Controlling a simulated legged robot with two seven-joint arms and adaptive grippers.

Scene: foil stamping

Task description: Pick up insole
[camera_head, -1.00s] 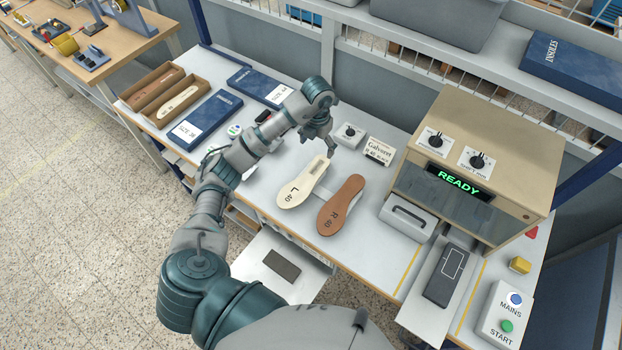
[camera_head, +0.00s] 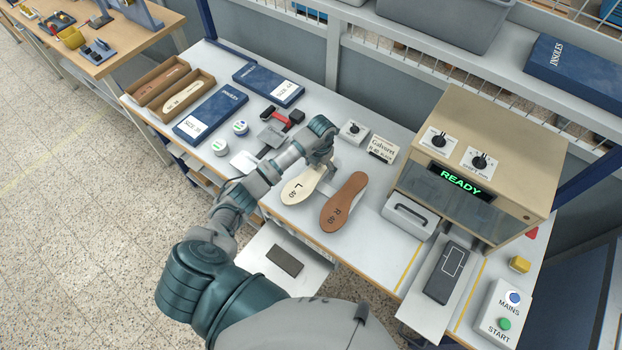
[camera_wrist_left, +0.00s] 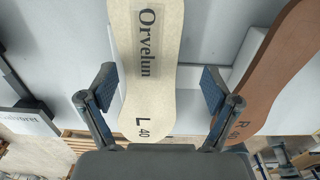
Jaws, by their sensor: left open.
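The cream insole marked L 40 (camera_head: 298,188) lies on the bench, its upper part partly hidden behind my left gripper (camera_head: 322,166). In the left wrist view the same insole (camera_wrist_left: 150,105) runs between the two spread fingers of my left gripper (camera_wrist_left: 157,88), also showing the word "Orvelun". The fingers are open, one on each side of it; I cannot tell whether they touch it. A brown insole marked R 40 (camera_head: 343,203) lies just to the right, and it also shows in the left wrist view (camera_wrist_left: 270,75). My right gripper is not in view.
Blue insole boxes (camera_head: 210,114), a brown tray (camera_head: 175,88) and small tools are on the left. A small knob box (camera_head: 352,132) and a sign (camera_head: 382,148) stand behind.

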